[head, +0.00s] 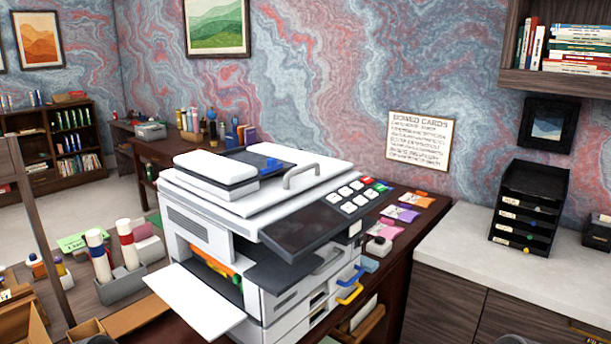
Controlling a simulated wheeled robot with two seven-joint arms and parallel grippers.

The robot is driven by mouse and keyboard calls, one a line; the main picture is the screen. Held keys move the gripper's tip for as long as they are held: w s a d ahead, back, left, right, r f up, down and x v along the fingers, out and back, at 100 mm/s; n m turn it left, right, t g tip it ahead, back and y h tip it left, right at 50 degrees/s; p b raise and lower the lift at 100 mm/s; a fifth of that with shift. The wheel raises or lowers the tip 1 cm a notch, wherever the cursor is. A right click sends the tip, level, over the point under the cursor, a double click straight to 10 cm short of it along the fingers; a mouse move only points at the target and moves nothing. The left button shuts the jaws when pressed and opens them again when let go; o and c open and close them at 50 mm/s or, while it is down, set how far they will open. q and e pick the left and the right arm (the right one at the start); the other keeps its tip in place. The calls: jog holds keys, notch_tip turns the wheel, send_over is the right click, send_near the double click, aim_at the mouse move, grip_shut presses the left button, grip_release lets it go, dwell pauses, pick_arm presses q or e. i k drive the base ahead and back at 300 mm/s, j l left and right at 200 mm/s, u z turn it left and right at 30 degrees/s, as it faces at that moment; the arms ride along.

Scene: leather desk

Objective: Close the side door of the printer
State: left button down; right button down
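The white printer (200,205) stands on a dark wooden desk in the middle of the head view. Its side door (195,301) is a flat white panel on the left side, folded down and open, sticking out toward the lower left. Orange and green parts (218,265) show in the opening behind it. The dark control panel (312,220) and a dark output tray (285,272) are at the front. Neither gripper shows; only small dark grey rounded shapes, perhaps parts of my arms, show at the bottom edge.
A grey holder (122,288) with red- and blue-banded white bottles stands left of the open door. A brown open box (25,322) is at the lower left. Colored cards (401,213) lie right of the printer. A white counter (480,245) with black trays is farther right.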

aim_at(207, 312)
jog(key=i+l+u, duration=0.1)
jog(key=u, duration=0.45)
jog(key=i+l+u, duration=0.15)
jog(key=l, duration=0.35)
jog(key=i+l+u, duration=0.15)
jog(key=l, duration=0.35)
jog(key=i+l+u, duration=0.15)
jog(key=l, duration=0.4)
jog(key=i+l+u, duration=0.15)
jog(key=l, duration=0.4)
jog(key=k, duration=0.05)
